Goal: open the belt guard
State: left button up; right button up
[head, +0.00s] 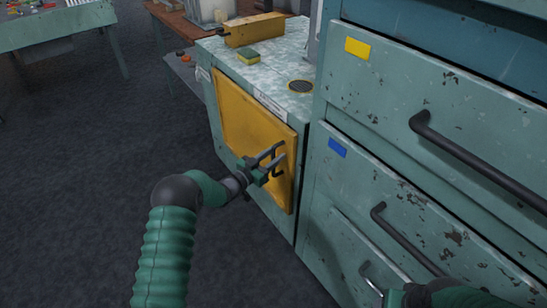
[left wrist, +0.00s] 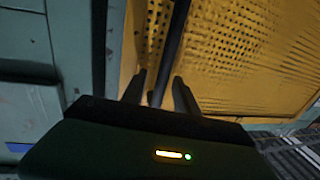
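The belt guard is a yellow panel (head: 245,118) on the front of the green cabinet; in the left wrist view its perforated yellow face (left wrist: 250,50) fills the upper right. A dark bar handle (head: 279,158) is near the panel's right edge. My left gripper (head: 270,157) is at this handle. In the left wrist view its two fingers (left wrist: 160,90) are apart, with the dark handle bar (left wrist: 173,45) running between them and gaps beside it. My right gripper (head: 376,281) is partly visible at the bottom right, by the lower drawers; its fingers do not show clearly.
A drawer cabinet (head: 365,120) with dark bar handles stands right beside the guard. The cabinet top (head: 270,72) holds a yellow block (head: 255,29), a sponge (head: 249,56) and a round dark disc (head: 300,86). Dark floor (head: 90,180) lies open to the left.

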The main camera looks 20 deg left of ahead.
pick_arm(q)
jog(key=shift+c, duration=0.5)
grip_shut()
jog(key=shift+a, duration=0.1)
dwell(0.8)
